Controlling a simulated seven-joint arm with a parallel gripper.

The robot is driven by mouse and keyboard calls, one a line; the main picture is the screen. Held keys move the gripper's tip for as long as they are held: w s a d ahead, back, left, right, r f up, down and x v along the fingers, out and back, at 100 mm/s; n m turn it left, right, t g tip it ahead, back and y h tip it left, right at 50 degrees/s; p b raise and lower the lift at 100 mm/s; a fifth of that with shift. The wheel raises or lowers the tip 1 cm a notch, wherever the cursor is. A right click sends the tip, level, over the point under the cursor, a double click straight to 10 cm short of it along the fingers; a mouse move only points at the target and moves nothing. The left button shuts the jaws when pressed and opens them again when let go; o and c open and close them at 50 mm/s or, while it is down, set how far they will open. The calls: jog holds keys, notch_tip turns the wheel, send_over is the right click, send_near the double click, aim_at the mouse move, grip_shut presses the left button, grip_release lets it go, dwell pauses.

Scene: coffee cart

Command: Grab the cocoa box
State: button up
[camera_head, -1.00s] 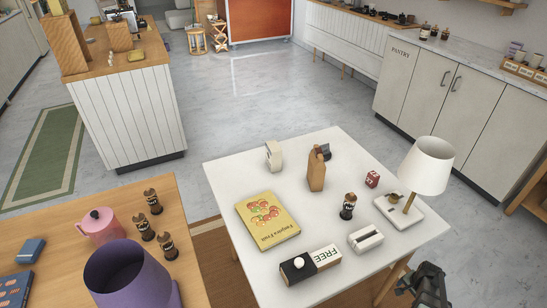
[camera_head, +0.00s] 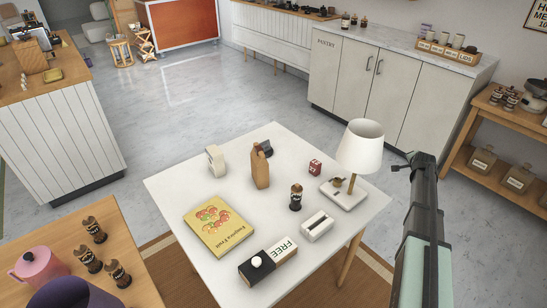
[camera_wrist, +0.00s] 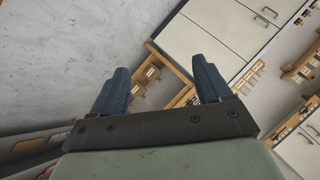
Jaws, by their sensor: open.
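I cannot make out a box marked as cocoa in either view. In the head view, a black-and-white carton (camera_head: 267,262) reading "FREE" lies at the front of the white table (camera_head: 180,185). A small white box-like item (camera_head: 317,227) sits to its right. My gripper (camera_head: 412,160) is right of the table, past the lamp, and touches nothing I can see. In the wrist view, the two blue-grey fingers of my gripper (camera_wrist: 162,80) are wide apart with nothing held between them.
A wooden shelf (camera_head: 505,115) with labelled containers stands at the right. Pantry cabinets (camera_head: 365,75) line the back. Open floor lies between.

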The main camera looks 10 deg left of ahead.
jog(key=w+a+r+n+t, duration=0.1)
jog(key=w+a+r, duration=0.45)
jog(key=r, duration=0.35)
jog(key=w+a+r+t+y, duration=0.15)
jog(key=w+a+r, duration=0.25)
jog(key=a+r, duration=0.45)
jog(key=w+a+r+n+t, duration=0.15)
jog(key=w+a+r, duration=0.25)
jog(key=r, duration=0.6)
jog(key=n+g+y, duration=0.5)
jog(key=n+g, duration=0.5)
jog(key=n, duration=1)
send_over(216, 152)
jog(key=s+d, duration=0.2)
notch_tip(216, 152, down, 12)
jog(key=shift+m+h, duration=0.25)
jog(key=x, duration=0.8)
jog(key=shift+s, duration=0.1)
jog(key=shift+a+x, duration=0.15)
jog(key=shift+x, duration=1.15)
jog(key=shift+a+x, duration=0.15)
jog(key=shift+x, duration=1.1)
jog(key=shift+r, duration=0.1)
